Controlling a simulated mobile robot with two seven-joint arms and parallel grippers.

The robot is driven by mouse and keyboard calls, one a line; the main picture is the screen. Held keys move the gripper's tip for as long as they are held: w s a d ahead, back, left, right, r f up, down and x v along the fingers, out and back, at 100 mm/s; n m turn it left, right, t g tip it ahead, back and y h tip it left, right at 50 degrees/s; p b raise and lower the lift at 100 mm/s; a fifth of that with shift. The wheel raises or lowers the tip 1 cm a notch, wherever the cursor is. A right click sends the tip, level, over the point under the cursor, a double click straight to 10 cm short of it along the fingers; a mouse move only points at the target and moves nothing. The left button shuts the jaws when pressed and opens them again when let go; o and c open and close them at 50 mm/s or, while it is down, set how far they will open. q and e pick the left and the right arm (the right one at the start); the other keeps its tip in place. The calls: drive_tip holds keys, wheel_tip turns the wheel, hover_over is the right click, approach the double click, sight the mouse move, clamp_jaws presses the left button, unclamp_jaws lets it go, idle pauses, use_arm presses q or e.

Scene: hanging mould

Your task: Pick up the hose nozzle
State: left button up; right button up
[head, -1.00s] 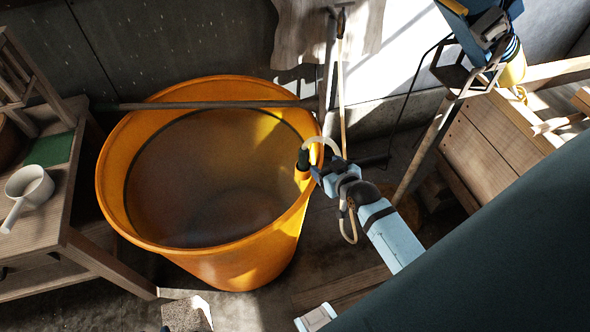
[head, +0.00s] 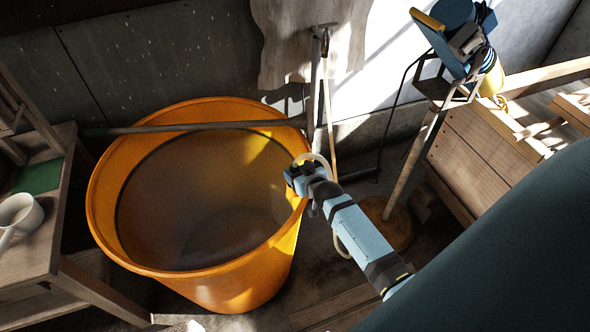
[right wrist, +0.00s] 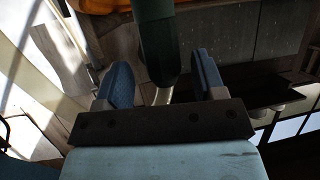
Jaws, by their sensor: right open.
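The hose nozzle shows in the right wrist view as a dark green cylinder (right wrist: 155,38) between my right gripper's two blue fingers, with gaps on both sides. In the head view my right gripper (head: 291,176) is at the right rim of the orange tub (head: 110,235) and hides most or all of the nozzle. The pale hose (head: 322,159) arches up behind the gripper and hangs down outside the tub. My right gripper is open in the right wrist view (right wrist: 163,66). My left gripper is not in view.
A grey pole (head: 215,126) lies across the tub's back. A wooden table (head: 30,257) with a white pot (head: 20,213) stands left. A wooden-legged stand (head: 415,165) holding a blue and yellow device (head: 455,38) is right, beside a wooden box (head: 470,155).

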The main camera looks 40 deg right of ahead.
drive_tip(key=x, duration=0.4)
drive_tip(key=shift+a, duration=0.15)
drive_tip(key=shift+s, duration=0.1)
drive_tip(key=c, duration=1)
drive_tip(key=shift+r, duration=0.1)
drive_tip(key=shift+c, duration=0.6)
drive_tip(key=shift+r, duration=0.1)
